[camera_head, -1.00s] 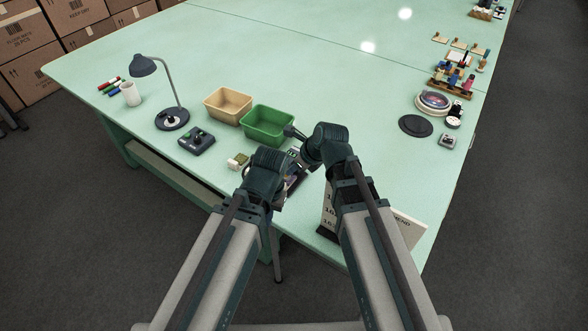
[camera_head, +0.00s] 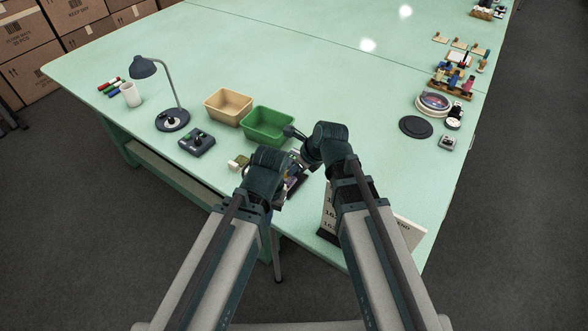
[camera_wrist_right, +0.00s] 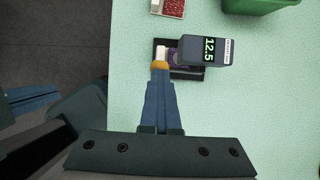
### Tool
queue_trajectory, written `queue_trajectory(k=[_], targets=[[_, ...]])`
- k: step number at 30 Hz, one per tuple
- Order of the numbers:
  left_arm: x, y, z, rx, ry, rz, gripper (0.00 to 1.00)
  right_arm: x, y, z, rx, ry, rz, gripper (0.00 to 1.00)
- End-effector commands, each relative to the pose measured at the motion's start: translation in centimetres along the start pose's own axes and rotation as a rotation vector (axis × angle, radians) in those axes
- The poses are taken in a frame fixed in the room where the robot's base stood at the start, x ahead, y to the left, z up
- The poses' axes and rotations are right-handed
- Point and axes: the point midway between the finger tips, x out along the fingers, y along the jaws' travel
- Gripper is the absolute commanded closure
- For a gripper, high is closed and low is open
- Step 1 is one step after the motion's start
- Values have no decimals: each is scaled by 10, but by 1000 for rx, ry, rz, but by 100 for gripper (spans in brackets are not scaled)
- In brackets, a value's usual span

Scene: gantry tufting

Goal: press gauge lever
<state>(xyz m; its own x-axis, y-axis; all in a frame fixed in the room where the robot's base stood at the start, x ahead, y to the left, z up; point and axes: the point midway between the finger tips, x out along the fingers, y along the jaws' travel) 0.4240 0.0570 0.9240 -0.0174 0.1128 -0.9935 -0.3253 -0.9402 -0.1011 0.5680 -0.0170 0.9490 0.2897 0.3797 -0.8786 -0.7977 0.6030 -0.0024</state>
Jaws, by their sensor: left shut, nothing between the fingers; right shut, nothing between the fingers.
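The gauge (camera_wrist_right: 207,50) is a dark box with a green readout of 12.5, on a dark base with a purple patch, in the right wrist view. A pale lever-like tab (camera_wrist_right: 160,51) stands at its left side. My right gripper (camera_wrist_right: 160,66) is shut, its orange tip overlapping the tab's lower edge in the picture; I cannot tell whether they touch. In the head view my wrists mostly hide the gauge. My left gripper (camera_head: 286,180) is low beside it, its fingertips largely hidden; my right gripper (camera_head: 302,158) is above it.
A green bin (camera_head: 268,125) and a tan bin (camera_head: 228,105) stand behind the gauge. A control box (camera_head: 197,142) and a desk lamp (camera_head: 172,118) are to the left. A printed sign (camera_head: 328,215) stands close by my right forearm. The table's middle is clear.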

Motion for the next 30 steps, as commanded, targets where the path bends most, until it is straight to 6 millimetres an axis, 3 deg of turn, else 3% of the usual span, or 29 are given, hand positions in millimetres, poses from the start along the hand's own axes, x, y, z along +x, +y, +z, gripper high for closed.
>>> queue_trajectory(k=[1, 10, 14, 30], targets=[[4, 0, 0, 0, 0, 0, 100, 4, 13, -6, -18, 29, 31, 100], [3, 0, 0, 0, 0, 0, 100, 3, 14, -6, -16, 27, 32, 100], [-5, 0, 0, 0, 0, 0, 100, -6, 11, -6, -15, 23, 28, 100], [-88, -8, 5, 1, 0, 0, 100, -102, -24, -2, -11, -5, 1, 100]])
